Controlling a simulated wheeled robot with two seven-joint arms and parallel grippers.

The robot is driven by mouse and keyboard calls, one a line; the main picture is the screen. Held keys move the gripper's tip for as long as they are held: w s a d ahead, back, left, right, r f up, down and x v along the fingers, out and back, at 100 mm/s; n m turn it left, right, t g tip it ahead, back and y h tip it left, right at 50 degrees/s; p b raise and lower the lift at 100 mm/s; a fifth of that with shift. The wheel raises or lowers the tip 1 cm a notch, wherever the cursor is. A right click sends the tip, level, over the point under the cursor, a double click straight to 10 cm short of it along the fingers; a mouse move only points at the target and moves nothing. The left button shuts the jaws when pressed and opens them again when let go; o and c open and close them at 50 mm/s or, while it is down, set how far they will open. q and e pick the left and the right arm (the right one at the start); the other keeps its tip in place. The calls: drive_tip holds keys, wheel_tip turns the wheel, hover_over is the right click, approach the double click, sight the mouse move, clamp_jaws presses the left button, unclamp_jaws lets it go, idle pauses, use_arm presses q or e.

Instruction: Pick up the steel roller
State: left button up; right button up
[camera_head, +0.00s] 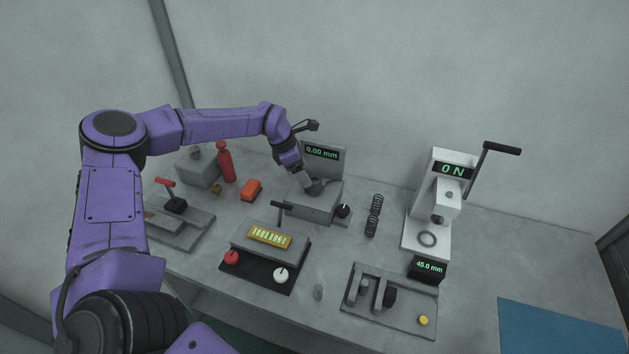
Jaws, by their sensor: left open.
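My left arm reaches in from the left, and my left gripper (307,182) points down at the grey block of the gauge with the "0.00 mm" display (322,153). A small dark grey rounded piece (319,188) sits on that block, right at the fingertips. It may be the steel roller, but it is too small and partly covered to be sure. The gripper is open; I cannot tell whether its fingers touch the piece. Another small grey piece (318,292) lies alone near the table's front edge. My right gripper is not in view.
A white press (432,205) with a "0 N" display stands at right, a dark spring (374,215) to its left. A grey fixture plate (390,322) is at the front, a yellow vial rack (269,237) at centre. A red bottle (226,164) and orange block (251,190) stand behind.

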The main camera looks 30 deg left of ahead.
sight(313, 181)
use_arm(q)
drive_tip(key=x, duration=0.1)
drive_tip(key=p+x, duration=0.1)
drive_tip(key=x, duration=0.1)
drive_tip(key=w+p+x, duration=0.1)
drive_tip(key=x, duration=0.1)
drive_tip(key=shift+d+r, duration=0.1)
drive_tip(key=shift+d, duration=0.35)
drive_tip(key=shift+s, duration=0.2)
drive_tip(key=c, duration=1.1)
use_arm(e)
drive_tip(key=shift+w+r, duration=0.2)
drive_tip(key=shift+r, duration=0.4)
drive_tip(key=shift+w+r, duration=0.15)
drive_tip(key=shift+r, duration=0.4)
